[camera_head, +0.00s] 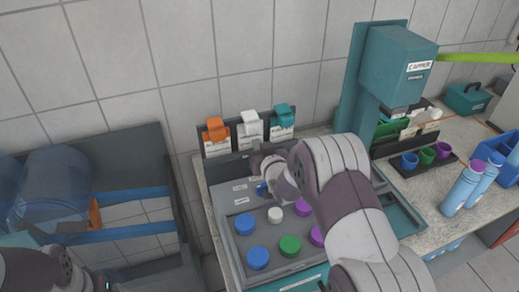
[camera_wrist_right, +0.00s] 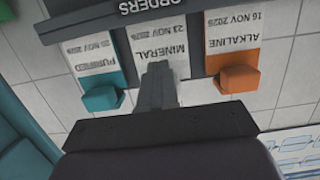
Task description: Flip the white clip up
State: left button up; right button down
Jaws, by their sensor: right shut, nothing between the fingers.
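The white clip (camera_head: 249,118) is the middle one of three clips on the dark board above the bench, over a paper card, in the head view. The orange clip (camera_head: 215,126) is to its left and the teal clip (camera_head: 284,113) to its right. In the wrist view, upside down, my right gripper (camera_wrist_right: 157,68) is shut and empty, its fingertips over the MINERAL card (camera_wrist_right: 161,43). The fingers hide the white clip there, so I cannot tell whether they touch it. The teal clip (camera_wrist_right: 101,98) and orange clip (camera_wrist_right: 238,79) flank it.
A tray (camera_head: 236,247) with several coloured caps lies below the board, partly behind my right arm. The teal capper machine (camera_head: 400,65) stands to the right, with cups and blue bottles (camera_head: 463,188) beyond. A dark rack (camera_head: 130,150) with blue rails stands left.

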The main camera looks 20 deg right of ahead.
jog(key=w+b, duration=0.1)
jog(key=w, duration=0.2)
jog(key=shift+w+b, duration=0.3)
jog(key=shift+b, duration=0.1)
dwell(0.7)
jog(key=shift+s, duration=0.2)
